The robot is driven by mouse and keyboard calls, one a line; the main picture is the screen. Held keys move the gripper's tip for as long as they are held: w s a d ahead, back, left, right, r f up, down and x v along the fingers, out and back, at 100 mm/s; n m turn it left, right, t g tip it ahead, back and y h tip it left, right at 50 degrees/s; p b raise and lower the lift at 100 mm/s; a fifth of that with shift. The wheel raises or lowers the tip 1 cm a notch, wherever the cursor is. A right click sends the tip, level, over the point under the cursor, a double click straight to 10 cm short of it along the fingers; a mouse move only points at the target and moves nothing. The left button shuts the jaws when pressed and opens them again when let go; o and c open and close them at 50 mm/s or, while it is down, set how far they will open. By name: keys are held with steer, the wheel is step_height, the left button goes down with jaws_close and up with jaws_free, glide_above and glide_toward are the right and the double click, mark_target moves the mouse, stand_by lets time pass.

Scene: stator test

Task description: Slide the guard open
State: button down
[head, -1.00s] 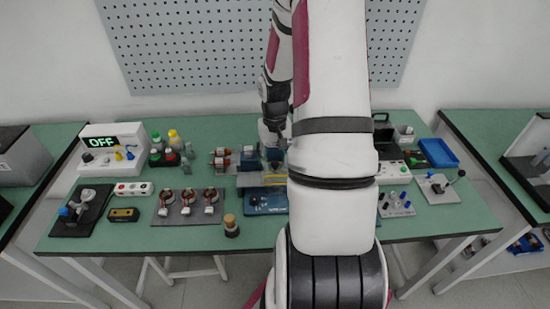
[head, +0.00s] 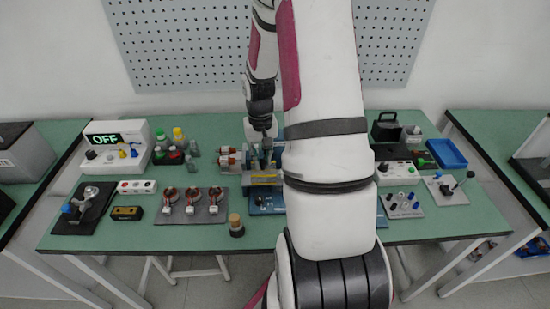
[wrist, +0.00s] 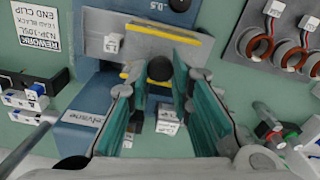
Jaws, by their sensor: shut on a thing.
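The guard (wrist: 165,42) is a grey plate with yellow edging and a round black knob (wrist: 160,68), seen in the wrist view over a blue fixture (wrist: 80,120). My gripper (wrist: 159,80) is shut on the guard's knob, which sits between its green-padded fingers. In the head view my gripper (head: 266,142) is above the fixture at the middle of the table. A yellow strip (head: 262,180) shows there, and the blue base (head: 264,203) is partly hidden by my arm.
Several copper-wound stators (head: 191,205) lie on a grey plate left of the fixture, with a wooden-topped piece (head: 235,225) in front. The box with the OFF display (head: 115,146) stands at the left. A blue tray (head: 446,153) lies at the right.

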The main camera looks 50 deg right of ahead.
mark_target(252, 169)
steer(key=shift+w+a+b, duration=0.3)
steer(key=shift+w+a, duration=0.8)
steer(key=shift+w, duration=0.15)
steer(key=c, duration=1.4)
jaws_free()
steer(key=shift+w, duration=0.1)
steer(key=shift+r, duration=0.55)
step_height(252, 169, up, 11)
